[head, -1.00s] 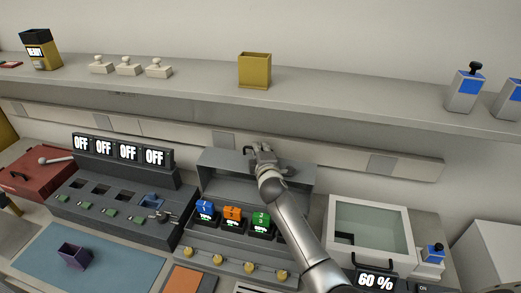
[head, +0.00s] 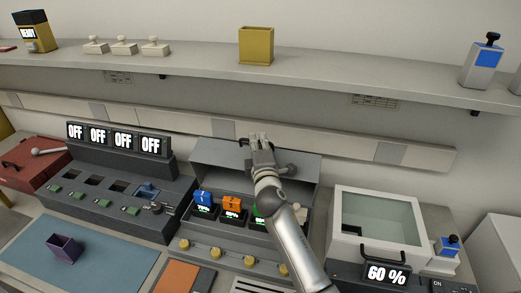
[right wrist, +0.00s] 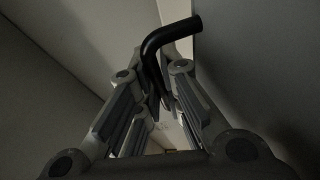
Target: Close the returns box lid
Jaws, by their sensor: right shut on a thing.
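A grey box has its lid (head: 216,155) raised and leaning back, with the box open in front. I take it for the returns box, though no label shows. A black bent handle (head: 243,141) is at the lid's upper edge. My right gripper (head: 257,138) is at this edge, shut on the handle. In the right wrist view the black handle (right wrist: 168,45) runs between the fingers (right wrist: 160,95). Blue (head: 202,197) and orange (head: 232,202) blocks sit in the box over lit percent displays. My right forearm hides part of a green one. My left gripper is not in view.
A clear-topped box (head: 378,220) with a 60 % display stands at the right. A dark console (head: 120,195) with OFF displays stands at the left. A shelf (head: 330,83) runs above the lid, carrying a yellow bin (head: 256,45).

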